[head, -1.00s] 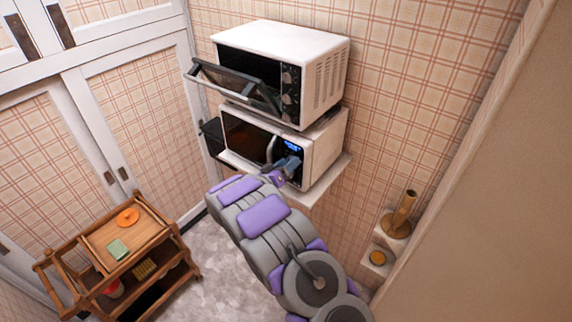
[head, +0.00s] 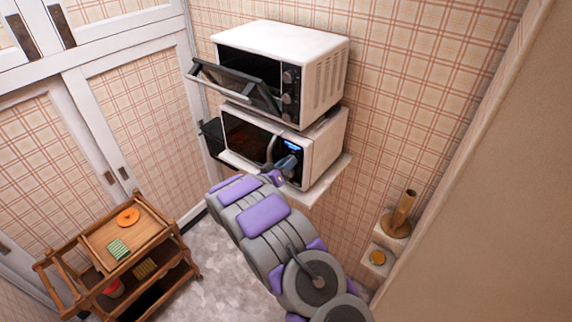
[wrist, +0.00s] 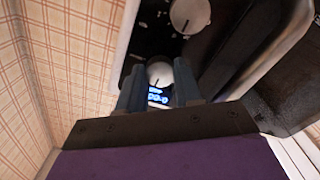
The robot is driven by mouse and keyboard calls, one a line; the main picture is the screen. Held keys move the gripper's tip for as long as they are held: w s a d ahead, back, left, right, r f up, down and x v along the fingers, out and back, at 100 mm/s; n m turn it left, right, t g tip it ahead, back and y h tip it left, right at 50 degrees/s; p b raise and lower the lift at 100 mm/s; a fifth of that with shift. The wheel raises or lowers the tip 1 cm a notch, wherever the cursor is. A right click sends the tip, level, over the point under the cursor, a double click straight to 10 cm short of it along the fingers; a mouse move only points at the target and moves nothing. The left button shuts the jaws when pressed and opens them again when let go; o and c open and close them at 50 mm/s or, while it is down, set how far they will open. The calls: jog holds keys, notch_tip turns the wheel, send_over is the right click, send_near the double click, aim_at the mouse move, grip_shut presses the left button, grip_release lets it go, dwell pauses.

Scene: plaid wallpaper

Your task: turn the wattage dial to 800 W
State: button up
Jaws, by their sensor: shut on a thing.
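The microwave (head: 318,153) is the lower white appliance on the wall shelf, with a lit blue display (head: 292,146) on its dark panel. My gripper (head: 287,163) is at this panel, just below the display. In the wrist view, the two blue-grey fingers of my gripper (wrist: 159,72) sit on either side of a round pale dial (wrist: 160,74) and are shut on it. A dark line shows on the dial's face. The display (wrist: 157,97) glows beside it, its text too small to read surely. A second pale dial (wrist: 190,15) shows farther up. The power markings are not legible.
A toaster oven (head: 325,75) with its door (head: 235,85) hanging open stands directly above the microwave. A wooden cart (head: 150,238) stands at lower left. Small wall shelves at right hold a brown pestle and mortar (head: 399,222). Floor between is clear.

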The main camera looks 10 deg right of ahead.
jog(key=shift+a+f, duration=0.1)
jog(key=m+b, duration=1.4)
jog(key=m, duration=0.3)
jog(key=shift+f+b, duration=0.1)
jog(key=shift+b, duration=0.25)
jog(key=shift+m, duration=0.5)
jog(key=o, duration=0.9)
jog(key=shift+w, duration=0.2)
jog(key=shift+o, duration=0.7)
jog(key=shift+s, duration=0.1)
